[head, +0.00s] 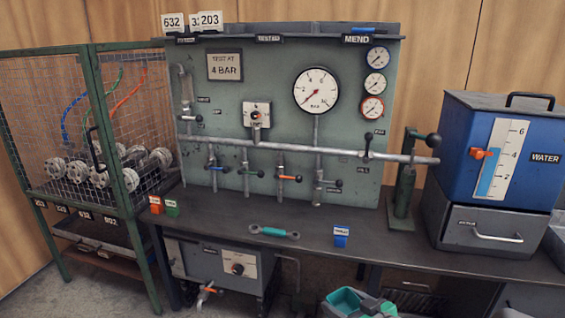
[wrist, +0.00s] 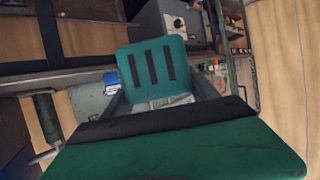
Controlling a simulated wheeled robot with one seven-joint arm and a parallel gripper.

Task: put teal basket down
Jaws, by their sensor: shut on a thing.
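The teal basket (head: 343,299) shows at the bottom edge of the head view, in front of the bench, with its lower part cut off. My gripper (head: 378,306) is beside it at the same edge, only partly in view, and is shut on the basket. In the wrist view a green slotted panel (wrist: 155,66) and a large green surface with a black band fill the middle and foreground. I cannot tell there exactly where the jaws grip.
The dark bench top (head: 400,230) holds a teal-handled wrench (head: 274,232), a blue tag block (head: 341,236) and red and green blocks (head: 164,205). A blue water tank (head: 497,150) stands at right, a mesh cage (head: 90,130) at left.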

